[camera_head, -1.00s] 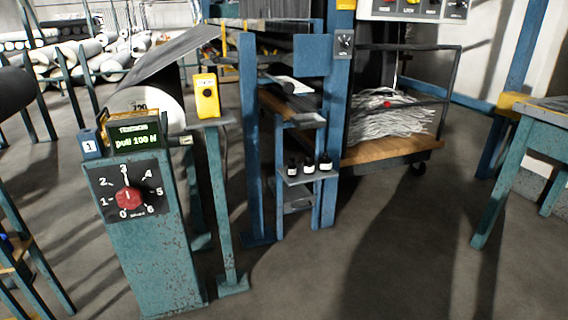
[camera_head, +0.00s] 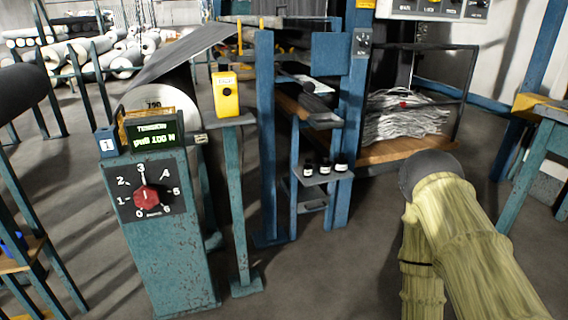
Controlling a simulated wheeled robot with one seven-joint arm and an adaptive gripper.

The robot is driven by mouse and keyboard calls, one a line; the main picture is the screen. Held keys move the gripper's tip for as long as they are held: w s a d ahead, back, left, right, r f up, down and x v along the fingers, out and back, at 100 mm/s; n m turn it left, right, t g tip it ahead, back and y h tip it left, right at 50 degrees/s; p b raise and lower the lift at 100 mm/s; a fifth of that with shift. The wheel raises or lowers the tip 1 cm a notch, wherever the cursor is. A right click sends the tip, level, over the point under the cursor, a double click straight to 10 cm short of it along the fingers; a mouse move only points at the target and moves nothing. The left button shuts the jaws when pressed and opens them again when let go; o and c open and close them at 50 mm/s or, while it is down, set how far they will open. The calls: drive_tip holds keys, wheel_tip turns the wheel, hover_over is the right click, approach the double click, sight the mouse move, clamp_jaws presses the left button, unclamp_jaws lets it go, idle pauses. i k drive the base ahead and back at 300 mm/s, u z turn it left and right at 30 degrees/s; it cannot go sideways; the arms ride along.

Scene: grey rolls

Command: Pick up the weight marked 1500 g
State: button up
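I cannot make out a weight marked 1500 g in this view. Several small dark bottle-like items with white labels (camera_head: 325,167) stand on a small shelf of the blue frame; their labels are too small to read. My arm, in a yellowish sleeve, shows at the lower right. My gripper is not in view.
A teal pedestal (camera_head: 168,245) with a red dial (camera_head: 146,196) and a "pull 100 N" display (camera_head: 152,141) stands at left. A yellow box (camera_head: 226,95) sits on a teal post. A cart (camera_head: 400,151) holds pale strands. A teal table (camera_head: 545,110) is at right. Floor (camera_head: 330,280) is clear centrally.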

sight(340, 162)
drive_tip(key=u, duration=0.05)
drive_tip(key=i, duration=0.9)
